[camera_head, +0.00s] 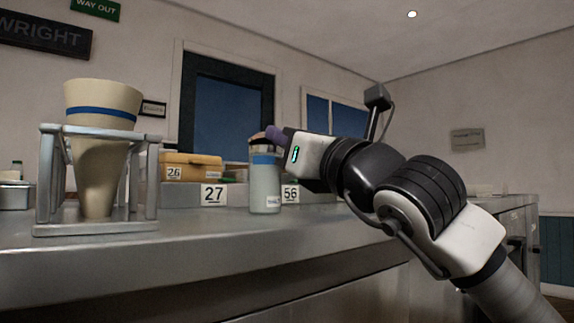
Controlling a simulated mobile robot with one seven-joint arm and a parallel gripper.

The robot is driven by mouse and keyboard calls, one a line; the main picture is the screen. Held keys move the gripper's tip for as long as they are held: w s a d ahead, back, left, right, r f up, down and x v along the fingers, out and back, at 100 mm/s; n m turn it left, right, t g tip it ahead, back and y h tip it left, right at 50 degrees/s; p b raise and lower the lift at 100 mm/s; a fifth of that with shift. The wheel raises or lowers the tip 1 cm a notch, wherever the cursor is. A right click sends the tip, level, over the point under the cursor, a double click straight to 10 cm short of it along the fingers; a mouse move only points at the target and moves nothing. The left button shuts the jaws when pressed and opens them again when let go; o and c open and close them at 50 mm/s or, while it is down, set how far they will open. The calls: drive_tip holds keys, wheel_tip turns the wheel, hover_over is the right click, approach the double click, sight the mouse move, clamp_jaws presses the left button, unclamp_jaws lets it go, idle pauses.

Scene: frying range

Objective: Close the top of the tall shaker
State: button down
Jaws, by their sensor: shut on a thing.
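The tall shaker (265,186) stands upright on the metal counter. It is a pale, see-through cylinder with a blue band near its top and a small label low on its side.
A cream cone with a blue band (103,100) stands in a metal rack (52,185) at the left. Grey bins labelled 27 (180,195) and 56 (318,190) stand behind the shaker, with a yellow box (195,160) above. The counter front (200,245) is clear.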

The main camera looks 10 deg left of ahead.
drive_tip(key=shift+f+y+b, duration=0.3)
drive_tip(key=shift+b, duration=0.65)
drive_tip(key=c, duration=1.3)
unclamp_jaws()
drive_tip(key=shift+d, duration=0.1)
drive_tip(key=p+v, duration=0.2)
drive_tip(key=v, duration=1.1)
drive_tip(key=shift+s+d+f, duration=0.1)
drive_tip(key=shift+s+f, duration=0.2)
drive_tip(key=shift+f, duration=0.05)
